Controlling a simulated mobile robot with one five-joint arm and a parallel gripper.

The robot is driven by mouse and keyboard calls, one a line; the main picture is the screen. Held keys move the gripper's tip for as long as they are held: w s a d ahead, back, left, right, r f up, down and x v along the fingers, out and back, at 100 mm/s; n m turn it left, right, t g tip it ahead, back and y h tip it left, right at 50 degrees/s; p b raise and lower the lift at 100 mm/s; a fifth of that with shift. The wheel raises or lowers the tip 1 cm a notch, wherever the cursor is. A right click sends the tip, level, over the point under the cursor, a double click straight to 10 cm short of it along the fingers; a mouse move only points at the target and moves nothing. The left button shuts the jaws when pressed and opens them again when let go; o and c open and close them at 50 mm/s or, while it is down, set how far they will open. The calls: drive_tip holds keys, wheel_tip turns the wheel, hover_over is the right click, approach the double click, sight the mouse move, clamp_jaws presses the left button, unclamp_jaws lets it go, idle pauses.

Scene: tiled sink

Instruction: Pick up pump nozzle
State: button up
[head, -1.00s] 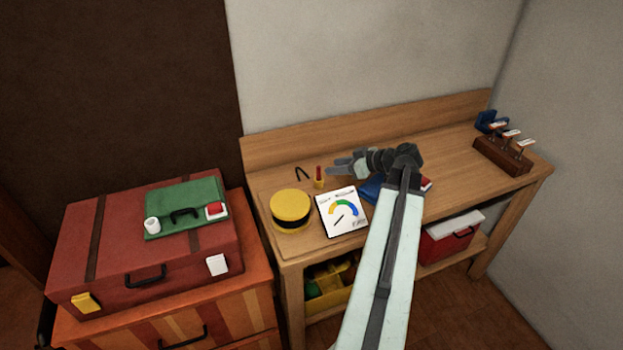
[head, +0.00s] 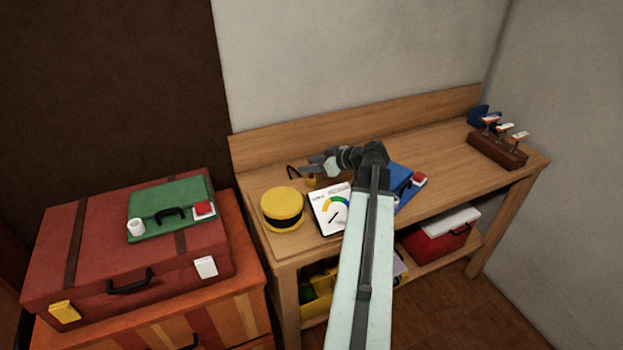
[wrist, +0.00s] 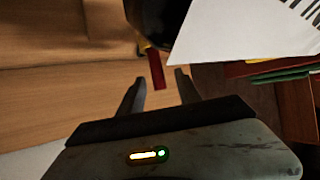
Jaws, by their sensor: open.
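A small part with a red stem (wrist: 155,68) and a yellow base, which I take for the pump nozzle, shows in the wrist view. Its red stem appears in the gap between the fingertips; contact does not show. In the head view its yellow base (head: 311,182) peeks out just below my gripper (head: 304,167), which hides the red part. In the wrist view my gripper (wrist: 159,79) has its fingers apart and nothing clamped. It is over the left part of the wooden bench (head: 440,150).
Close by stand a yellow and black round tin (head: 283,208), a white gauge card (head: 328,212) and a blue case (head: 398,185) partly behind my arm. A wooden block with stamps (head: 497,150) is at the far right. The bench's right middle is clear.

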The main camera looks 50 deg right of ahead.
clamp_jaws()
drive_tip(key=shift+r, duration=0.1)
wheel_tip(320, 180, up, 10)
drive_tip(key=p, duration=1)
